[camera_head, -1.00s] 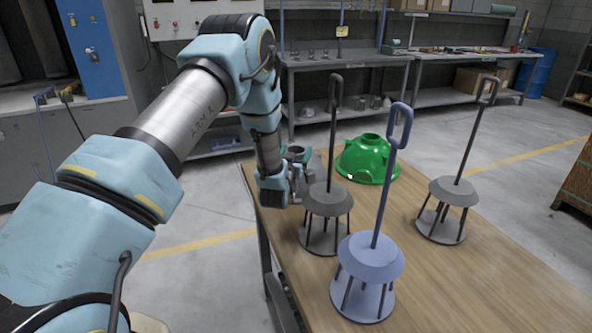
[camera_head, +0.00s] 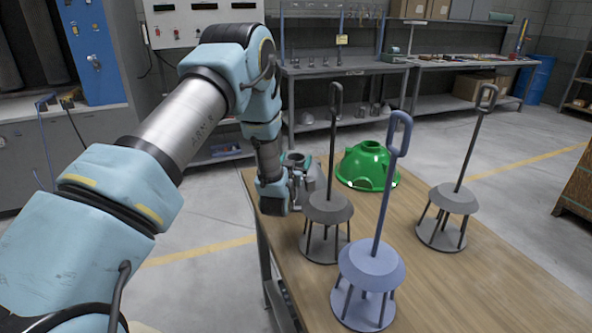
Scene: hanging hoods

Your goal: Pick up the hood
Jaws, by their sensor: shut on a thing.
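A green dome-shaped hood (camera_head: 365,168) with an open round top rests on the wooden table, just right of my gripper. My gripper (camera_head: 302,180) is over the table's far left corner, behind the nearest grey stand.
Two grey stands (camera_head: 327,209) (camera_head: 451,199) and a blue stand (camera_head: 371,264), with tall looped rods, stand on the table (camera_head: 475,275). One grey stand is close in front of my gripper. The table's right front is clear. Metal workbenches (camera_head: 345,69) stand behind.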

